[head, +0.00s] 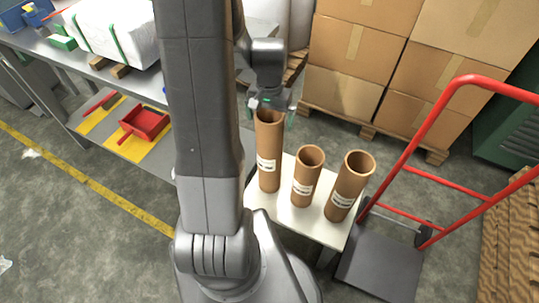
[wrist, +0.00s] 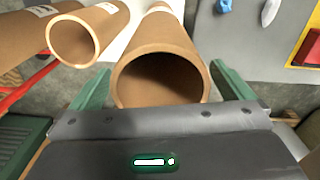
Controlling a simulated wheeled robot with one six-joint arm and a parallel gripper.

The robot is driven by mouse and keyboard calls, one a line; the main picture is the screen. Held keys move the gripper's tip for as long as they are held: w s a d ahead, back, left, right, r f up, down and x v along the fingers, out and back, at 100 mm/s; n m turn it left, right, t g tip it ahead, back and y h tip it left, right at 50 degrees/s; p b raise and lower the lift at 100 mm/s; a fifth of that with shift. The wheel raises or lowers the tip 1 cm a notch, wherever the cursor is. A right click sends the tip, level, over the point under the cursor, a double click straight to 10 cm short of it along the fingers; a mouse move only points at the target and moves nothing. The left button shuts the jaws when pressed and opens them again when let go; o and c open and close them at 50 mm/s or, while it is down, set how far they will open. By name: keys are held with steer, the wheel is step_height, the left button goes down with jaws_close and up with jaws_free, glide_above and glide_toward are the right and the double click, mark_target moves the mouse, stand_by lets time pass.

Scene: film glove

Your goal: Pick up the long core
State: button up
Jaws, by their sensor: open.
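Three brown cardboard cores with white labels stand upright on a small white table (head: 272,210). The left core (head: 269,150) looks the longest; the middle core (head: 306,185) is shorter, and the right core (head: 347,190) is wide. My gripper (head: 271,106) is at the top of the left core, its green fingers apart. In the wrist view my gripper (wrist: 162,88) is open, with one finger on each side of a core's open mouth (wrist: 160,55). I cannot tell whether the fingers touch it. Another core (wrist: 88,40) shows to its left.
A red hand truck (head: 440,180) stands right of the table. Stacked cardboard boxes (head: 350,50) on a pallet are behind. A grey workbench (head: 130,85) with a red bin (head: 145,122) is at left. Open floor lies at the lower left.

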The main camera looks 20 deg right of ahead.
step_height(320, 180, down, 3)
steer(key=shift+r, duration=0.2)
steer(key=shift+c, duration=0.4)
steer(key=shift+w, duration=0.1)
steer(key=c, duration=1.3)
